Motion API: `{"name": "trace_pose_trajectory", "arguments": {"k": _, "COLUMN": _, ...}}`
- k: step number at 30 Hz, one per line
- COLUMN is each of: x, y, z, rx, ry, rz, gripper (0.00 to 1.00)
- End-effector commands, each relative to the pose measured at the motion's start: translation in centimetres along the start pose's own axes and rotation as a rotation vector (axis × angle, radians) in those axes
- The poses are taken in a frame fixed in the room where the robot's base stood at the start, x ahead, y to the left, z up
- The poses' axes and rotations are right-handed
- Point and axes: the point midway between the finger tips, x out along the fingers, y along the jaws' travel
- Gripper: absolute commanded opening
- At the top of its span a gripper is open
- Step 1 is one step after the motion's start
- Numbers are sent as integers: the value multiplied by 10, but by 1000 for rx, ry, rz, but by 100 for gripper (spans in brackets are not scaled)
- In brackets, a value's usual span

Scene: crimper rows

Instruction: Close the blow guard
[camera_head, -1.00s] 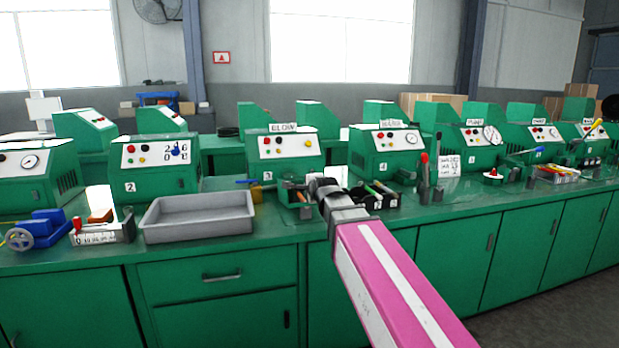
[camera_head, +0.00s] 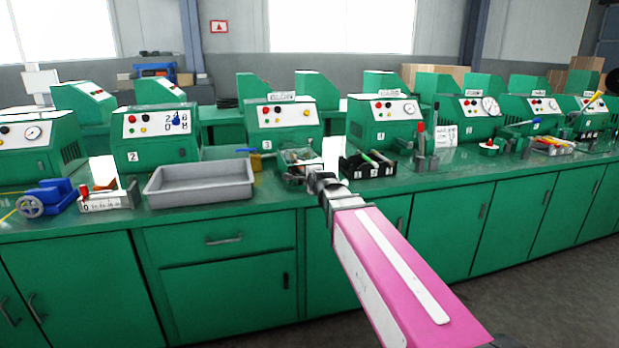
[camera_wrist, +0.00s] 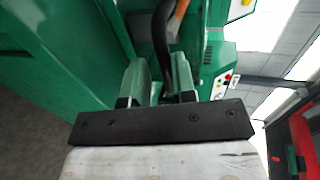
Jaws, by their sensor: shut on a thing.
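My gripper (camera_head: 319,182) is in front of the machine marked 3 (camera_head: 283,120), at the bench's front edge. Just beyond it stands a small pale-edged holder (camera_head: 300,158) with tools or parts inside. I cannot make out which piece is the blow guard. In the wrist view, two flat grey-green fingers of my gripper (camera_wrist: 160,72) point away from the camera, close together. A dark strip (camera_wrist: 161,38) runs up between them, with an orange piece (camera_wrist: 179,18) beside it. My gripper is shut on this strip as far as I can see; the contact is partly hidden.
A grey tray (camera_head: 200,194) lies to the left. A black bin of tools (camera_head: 372,164) stands to the right. A blue lever (camera_head: 246,150) shows near machine 3. Several other green machines line the bench (camera_head: 480,172). The floor (camera_head: 560,290) in front looks clear.

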Motion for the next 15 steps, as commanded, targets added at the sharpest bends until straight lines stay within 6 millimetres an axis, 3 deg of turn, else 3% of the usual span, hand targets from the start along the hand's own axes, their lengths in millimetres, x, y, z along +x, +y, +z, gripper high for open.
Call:
{"name": "trace_pose_trajectory", "arguments": {"k": 1, "x": -1, "y": 12, "z": 0, "rx": 4, "ry": -2, "rz": 42, "gripper": 0}}
{"name": "trace_pose_trajectory", "arguments": {"k": 4, "x": -1, "y": 13, "z": 0, "rx": 4, "ry": -2, "rz": 42, "gripper": 0}}
{"name": "trace_pose_trajectory", "arguments": {"k": 5, "x": -1, "y": 12, "z": 0, "rx": 4, "ry": -2, "rz": 41, "gripper": 36}}
{"name": "trace_pose_trajectory", "arguments": {"k": 15, "x": -1, "y": 10, "z": 0, "rx": 2, "ry": -2, "rz": 39, "gripper": 38}}
